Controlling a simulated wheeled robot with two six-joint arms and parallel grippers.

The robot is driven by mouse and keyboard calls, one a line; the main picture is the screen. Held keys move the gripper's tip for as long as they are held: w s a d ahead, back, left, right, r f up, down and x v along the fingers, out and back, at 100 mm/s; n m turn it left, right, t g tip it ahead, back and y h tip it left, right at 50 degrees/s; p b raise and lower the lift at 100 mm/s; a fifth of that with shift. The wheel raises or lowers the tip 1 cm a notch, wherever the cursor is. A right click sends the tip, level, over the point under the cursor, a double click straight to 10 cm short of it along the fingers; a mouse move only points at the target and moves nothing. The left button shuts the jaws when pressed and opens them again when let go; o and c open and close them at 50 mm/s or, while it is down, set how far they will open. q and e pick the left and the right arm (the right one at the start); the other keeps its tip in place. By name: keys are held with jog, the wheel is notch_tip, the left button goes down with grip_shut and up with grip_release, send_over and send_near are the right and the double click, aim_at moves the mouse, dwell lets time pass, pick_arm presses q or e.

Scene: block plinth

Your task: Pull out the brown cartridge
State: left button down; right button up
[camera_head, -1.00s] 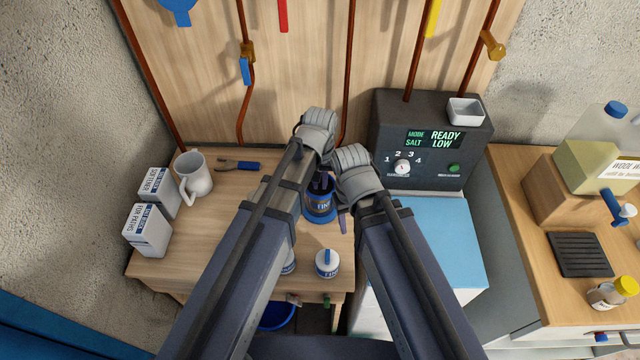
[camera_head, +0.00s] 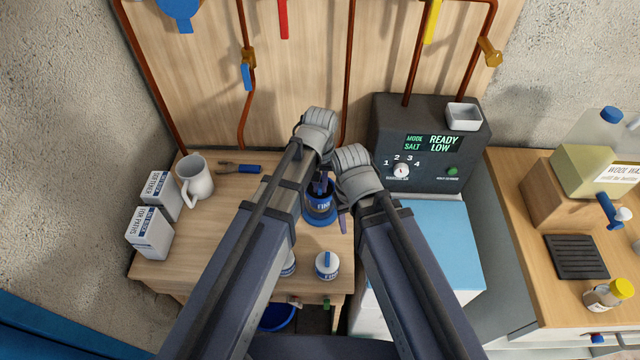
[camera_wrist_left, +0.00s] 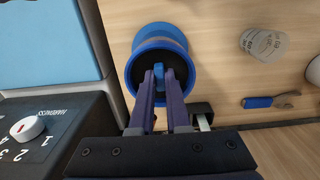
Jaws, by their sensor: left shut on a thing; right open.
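A blue round housing (camera_head: 322,216) with a printed label stands on the wooden table. In the left wrist view I look down on its blue rim (camera_wrist_left: 135,82), a dark disc inside it and a blue handle (camera_wrist_left: 178,70) at the middle. My left gripper (camera_wrist_left: 166,76) is shut on this blue handle; it shows small in the head view (camera_head: 322,185). The dark part under the handle may be the brown cartridge, but its colour is hard to tell. My right gripper (camera_head: 342,222) is open beside the housing's right side, mostly hidden by its own wrist.
A small white, blue-topped container (camera_head: 327,266) stands in front, with another partly hidden by my left arm. A mug (camera_head: 196,178), pliers (camera_head: 240,168) and two boxes (camera_head: 150,232) are at left. A dark control unit (camera_head: 430,150) stands at right.

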notch_tip(320, 180, up, 10)
jog(key=p, duration=1)
dwell(1.3)
jog(key=shift+r, duration=0.15)
notch_tip(320, 180, up, 4)
jog(key=p, duration=0.4)
dwell(0.3)
